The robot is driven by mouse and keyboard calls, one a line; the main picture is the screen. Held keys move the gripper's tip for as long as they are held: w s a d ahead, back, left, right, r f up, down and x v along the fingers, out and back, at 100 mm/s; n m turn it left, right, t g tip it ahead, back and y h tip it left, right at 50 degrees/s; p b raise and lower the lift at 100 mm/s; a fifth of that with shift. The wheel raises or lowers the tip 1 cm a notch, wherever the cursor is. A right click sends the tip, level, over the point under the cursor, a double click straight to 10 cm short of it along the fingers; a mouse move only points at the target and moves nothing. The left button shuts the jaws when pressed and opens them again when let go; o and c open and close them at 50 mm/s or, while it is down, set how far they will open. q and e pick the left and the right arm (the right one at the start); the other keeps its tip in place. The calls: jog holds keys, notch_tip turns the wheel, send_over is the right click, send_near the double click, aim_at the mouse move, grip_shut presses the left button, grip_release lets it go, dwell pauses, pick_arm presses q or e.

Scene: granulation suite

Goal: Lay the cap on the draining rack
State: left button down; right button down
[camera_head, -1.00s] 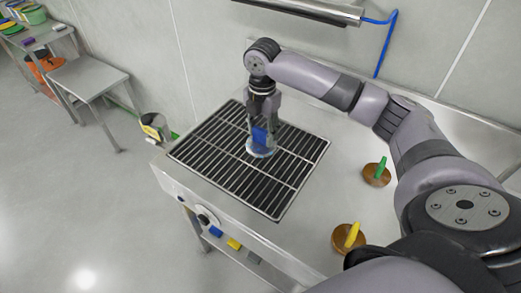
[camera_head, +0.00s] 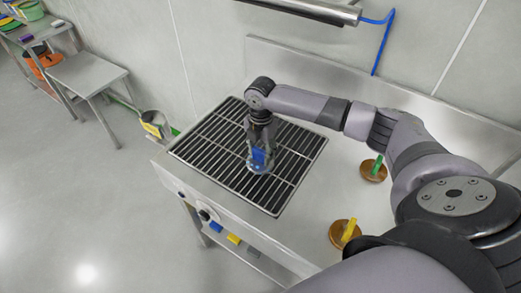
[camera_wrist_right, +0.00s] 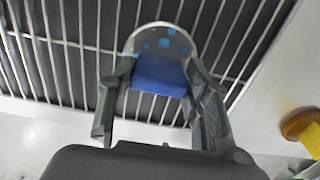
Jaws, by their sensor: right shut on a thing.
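The cap has a blue grip block (camera_head: 258,156) and a pale round disc with blue spots; the disc (camera_wrist_right: 165,40) shows best in the right wrist view. My right gripper (camera_head: 259,150) is shut on the cap's blue block, which also shows between the fingers in the wrist view (camera_wrist_right: 160,77). The cap is over the middle of the draining rack (camera_head: 208,137), disc side down, at or very near the bars; I cannot tell whether it touches. The rack is a dark grid of metal bars set in the steel bench. My left gripper is not in view.
Two brown round pieces stand on the bench right of the rack, one with a green handle (camera_head: 377,165), one with a yellow handle (camera_head: 350,231). A wall (camera_head: 215,50) rises behind. A bin (camera_head: 155,124) and small steel table (camera_head: 88,75) stand left.

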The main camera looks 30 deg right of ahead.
aim_at(261, 150)
jog(key=c, duration=0.8)
grip_release()
jog(key=shift+c, duration=0.2)
notch_tip(261, 150, up, 12)
jog(key=b, duration=0.2)
